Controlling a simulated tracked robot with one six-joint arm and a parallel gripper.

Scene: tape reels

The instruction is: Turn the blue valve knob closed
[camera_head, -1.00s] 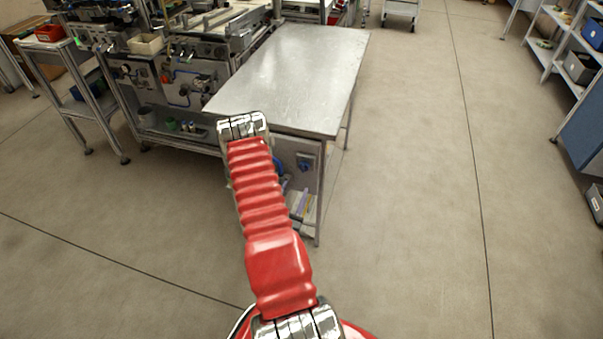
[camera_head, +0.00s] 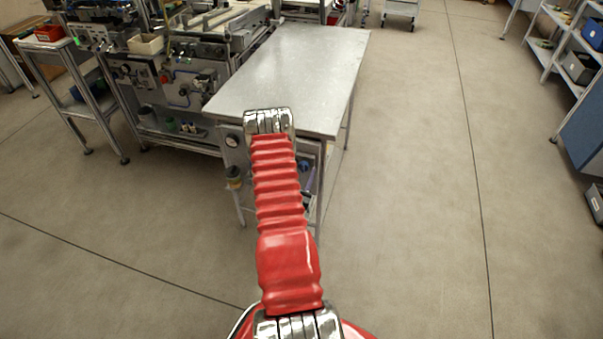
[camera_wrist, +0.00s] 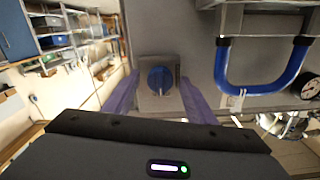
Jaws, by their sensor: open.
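The blue valve knob (camera_wrist: 160,79) sits on a grey square plate on a panel, near the middle of the wrist view. My gripper (camera_wrist: 158,88) is open, with one purple finger on each side of the knob in the picture. Gaps show between the knob and both fingers, so it is not gripped. How far the fingertips are from the panel in depth is hard to tell. In the head view my red arm covers much of the cabinet front below the metal table (camera_head: 300,65), and my gripper is mostly hidden behind it.
A blue U-shaped pipe (camera_wrist: 262,88) runs beside the right finger in the wrist view, with a round gauge (camera_wrist: 311,88) further right. A machine bench (camera_head: 185,75) adjoins the table on the left. The floor (camera_head: 415,200) to the right is clear.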

